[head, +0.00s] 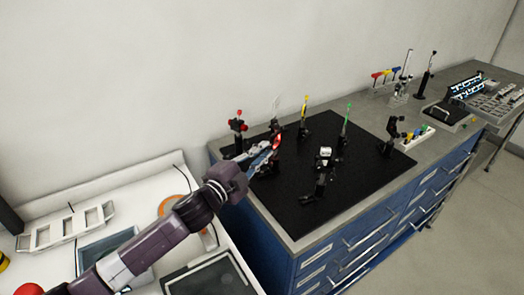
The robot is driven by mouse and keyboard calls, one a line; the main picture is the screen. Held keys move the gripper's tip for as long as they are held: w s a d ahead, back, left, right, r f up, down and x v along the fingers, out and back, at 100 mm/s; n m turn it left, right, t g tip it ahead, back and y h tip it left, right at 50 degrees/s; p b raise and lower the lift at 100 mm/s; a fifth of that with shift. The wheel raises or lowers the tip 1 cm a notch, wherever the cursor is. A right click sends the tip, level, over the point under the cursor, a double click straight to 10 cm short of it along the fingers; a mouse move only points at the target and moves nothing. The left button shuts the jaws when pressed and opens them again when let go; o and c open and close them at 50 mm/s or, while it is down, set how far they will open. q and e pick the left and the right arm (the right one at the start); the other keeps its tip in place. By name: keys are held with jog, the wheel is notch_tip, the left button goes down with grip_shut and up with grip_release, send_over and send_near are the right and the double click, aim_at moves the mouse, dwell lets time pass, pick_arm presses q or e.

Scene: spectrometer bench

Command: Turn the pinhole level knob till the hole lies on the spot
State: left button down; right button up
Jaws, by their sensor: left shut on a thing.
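My left gripper (268,152) reaches in from the lower left over the black optics board (352,190). Its fingers are shut at a small dark mount (275,124) near the board's back left. The pinhole level knob it is shut on is mostly hidden by the fingers. A bright red patch (278,140) shows at the fingertips; I cannot tell whether it is the knob or light. The hole and the spot cannot be made out at this size. My right gripper is out of view.
A red-knobbed mount (238,125) stands close left of the gripper. A yellow-topped post (304,112), a green-topped post (345,118), a black mount with a white top (325,155) and another black mount (392,130) stand rightward.

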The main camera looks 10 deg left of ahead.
pick_arm(q)
jog(key=m, duration=0.3)
jog(key=shift+m, duration=0.4)
jog(key=m+p, duration=0.1)
jog(key=m, duration=0.2)
jog(key=shift+f+m, duration=0.1)
jog(key=shift+m, duration=0.2)
jog(key=m+p, duration=0.1)
jog(key=m, duration=0.5)
jog(key=shift+f, duration=0.1)
jog(key=m+p, duration=0.2)
jog(key=m, duration=0.4)
jog(key=shift+m, duration=0.3)
jog(key=m+p, duration=0.1)
jog(key=m, duration=0.5)
jog(key=shift+f+p, duration=0.2)
jog(key=shift+p, duration=0.15)
